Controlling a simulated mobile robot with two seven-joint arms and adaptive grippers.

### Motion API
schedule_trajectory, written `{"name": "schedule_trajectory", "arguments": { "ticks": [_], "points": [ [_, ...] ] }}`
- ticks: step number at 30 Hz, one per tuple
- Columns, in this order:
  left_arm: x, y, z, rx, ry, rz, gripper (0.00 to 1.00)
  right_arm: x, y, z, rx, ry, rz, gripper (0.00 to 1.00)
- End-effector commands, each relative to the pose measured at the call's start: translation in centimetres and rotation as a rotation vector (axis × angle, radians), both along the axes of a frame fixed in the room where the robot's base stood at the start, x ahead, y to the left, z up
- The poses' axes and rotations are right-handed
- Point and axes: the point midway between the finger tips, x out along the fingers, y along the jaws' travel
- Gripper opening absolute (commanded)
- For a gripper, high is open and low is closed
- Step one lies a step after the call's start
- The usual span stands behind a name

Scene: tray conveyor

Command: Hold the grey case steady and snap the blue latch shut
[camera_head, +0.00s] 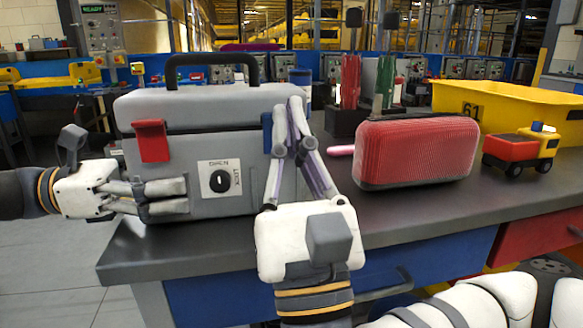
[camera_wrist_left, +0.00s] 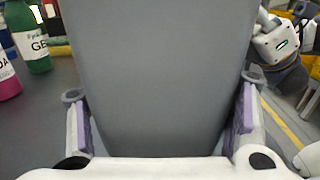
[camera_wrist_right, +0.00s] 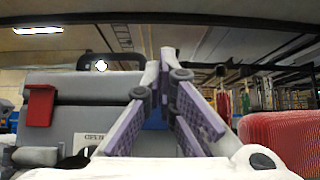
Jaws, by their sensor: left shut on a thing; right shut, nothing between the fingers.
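The grey case (camera_head: 215,115) stands upright at the left end of the dark table, with a black handle, a red latch (camera_head: 152,141) and a dial on its front. The blue latch (camera_head: 267,133) is at the front right, partly behind my right gripper's fingers. I cannot tell whether it is snapped shut. My left gripper (camera_head: 187,197) is shut on the lower left of the case, whose grey wall (camera_wrist_left: 160,80) fills the space between its fingers. My right gripper (camera_head: 295,106) is shut and empty, pointing up in front of the blue latch; contact is unclear.
A red mesh-fronted box (camera_head: 418,152) stands right of the case. A yellow crate (camera_head: 510,105) and a toy truck (camera_head: 520,150) are further right. The table's front edge is near both grippers.

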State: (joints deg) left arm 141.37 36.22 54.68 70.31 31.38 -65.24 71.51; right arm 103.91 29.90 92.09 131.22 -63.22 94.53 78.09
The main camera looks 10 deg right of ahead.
Motion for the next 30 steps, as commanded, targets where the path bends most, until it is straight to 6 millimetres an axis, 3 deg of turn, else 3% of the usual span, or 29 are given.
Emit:
{"name": "schedule_trajectory", "arguments": {
  "ticks": [30],
  "points": [
    [-0.13, -0.08, -0.09, 0.001, 0.001, -0.005, 0.12, 0.51, 0.01, 0.38, -0.001, 0.003, 0.0, 0.0]
  ]
}}
